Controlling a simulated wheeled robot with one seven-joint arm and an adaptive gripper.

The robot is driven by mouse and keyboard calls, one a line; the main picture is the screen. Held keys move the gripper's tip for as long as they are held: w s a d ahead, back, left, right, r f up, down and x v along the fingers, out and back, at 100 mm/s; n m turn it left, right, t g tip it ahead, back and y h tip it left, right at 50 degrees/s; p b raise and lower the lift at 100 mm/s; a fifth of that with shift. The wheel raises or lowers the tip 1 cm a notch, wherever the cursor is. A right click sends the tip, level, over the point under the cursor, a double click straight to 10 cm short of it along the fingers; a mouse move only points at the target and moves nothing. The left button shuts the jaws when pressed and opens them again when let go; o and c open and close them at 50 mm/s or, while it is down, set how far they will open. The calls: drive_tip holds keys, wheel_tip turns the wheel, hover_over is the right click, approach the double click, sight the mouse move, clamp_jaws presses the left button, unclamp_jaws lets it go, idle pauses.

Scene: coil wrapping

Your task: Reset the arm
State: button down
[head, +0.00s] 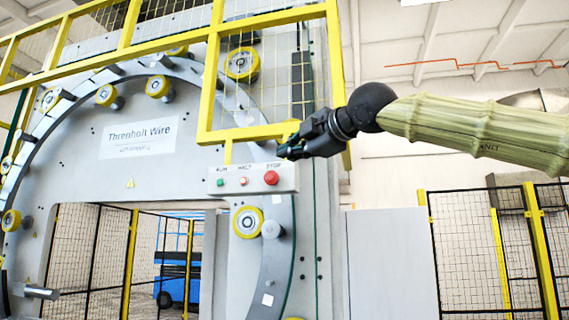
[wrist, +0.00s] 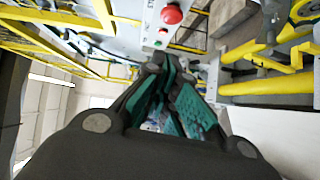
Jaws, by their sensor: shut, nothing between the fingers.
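My gripper (head: 289,149) is at the end of my raised arm, just above and to the right of the button panel (head: 225,180) on the wrapping machine. Its fingers are shut and hold nothing. The panel carries a green button (head: 220,183), a small red button (head: 243,181) and a larger red stop button (head: 271,178). In the wrist view my gripper (wrist: 155,65) points toward the panel, and the red stop button (wrist: 171,14) shows beyond the fingertips. The fingers look apart from the buttons, though depth is hard to judge.
The grey wrapping machine (head: 75,158) has a yellow guard frame (head: 207,100) close to my gripper and yellow rollers (head: 248,221) around its ring. Yellow and black mesh fencing (head: 480,250) stands at the right. A blue machine (head: 172,290) stands behind the opening.

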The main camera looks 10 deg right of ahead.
drive_tip(key=shift+w+d+f, duration=0.1)
drive_tip(key=shift+d, duration=0.1)
drive_tip(key=shift+a, duration=0.1)
